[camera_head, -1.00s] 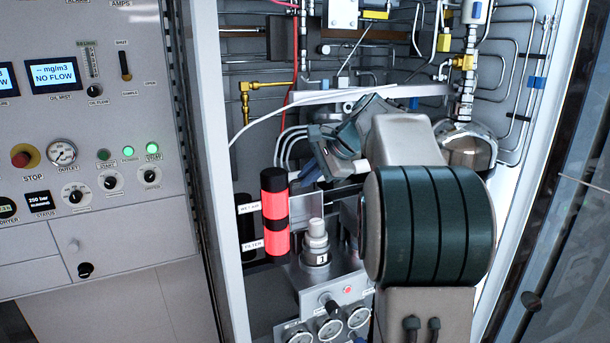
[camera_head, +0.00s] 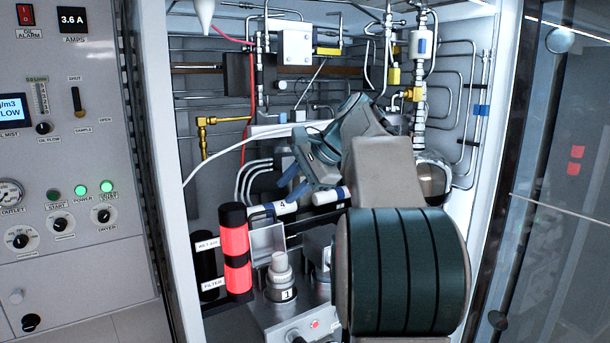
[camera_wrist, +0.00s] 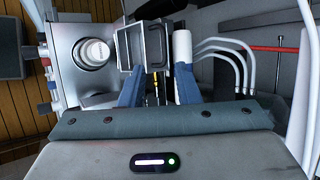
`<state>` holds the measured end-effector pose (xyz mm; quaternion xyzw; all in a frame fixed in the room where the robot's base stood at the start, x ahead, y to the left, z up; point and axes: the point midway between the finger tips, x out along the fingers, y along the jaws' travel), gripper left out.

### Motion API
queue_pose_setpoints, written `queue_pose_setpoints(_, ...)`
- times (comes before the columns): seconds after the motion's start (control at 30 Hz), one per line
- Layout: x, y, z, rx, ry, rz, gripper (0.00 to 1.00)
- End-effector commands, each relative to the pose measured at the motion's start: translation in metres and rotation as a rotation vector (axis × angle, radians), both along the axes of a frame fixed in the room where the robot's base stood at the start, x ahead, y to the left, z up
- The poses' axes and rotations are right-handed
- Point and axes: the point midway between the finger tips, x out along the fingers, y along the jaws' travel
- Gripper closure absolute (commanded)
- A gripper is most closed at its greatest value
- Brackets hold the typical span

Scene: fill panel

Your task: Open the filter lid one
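Filter lid one is the pale ribbed cap (camera_head: 282,268) on a round metal housing marked 1, upright in the lower middle of the cabinet in the head view. In the wrist view this cap (camera_wrist: 95,52) is at the upper left, seen from above. My gripper (camera_head: 297,180) is above and behind the cap in the head view, apart from it. In the wrist view my gripper (camera_wrist: 157,85) shows two blue fingers spread apart with nothing clearly held between them. A white cylinder (camera_wrist: 183,47) appears by the right finger; contact cannot be told.
A red and black cylinder (camera_head: 236,250) stands left of the cap. A grey metal bracket (camera_head: 268,243) stands behind the cap; a white cylinder marked A (camera_head: 281,207) lies behind that. Pipes and hoses fill the cabinet back. The control panel (camera_head: 70,200) is at left.

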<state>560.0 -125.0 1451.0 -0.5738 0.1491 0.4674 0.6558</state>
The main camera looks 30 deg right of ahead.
Motion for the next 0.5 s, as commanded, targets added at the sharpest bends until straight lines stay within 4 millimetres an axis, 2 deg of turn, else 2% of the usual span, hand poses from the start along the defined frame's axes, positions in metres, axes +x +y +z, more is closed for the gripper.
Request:
queue_pose_setpoints(0.2,-0.021,-0.018,0.031,-0.001,-0.003,-0.002,0.71)
queue_pose_setpoints(0.5,-0.03,-0.025,0.043,0.001,-0.001,0.001,0.71)
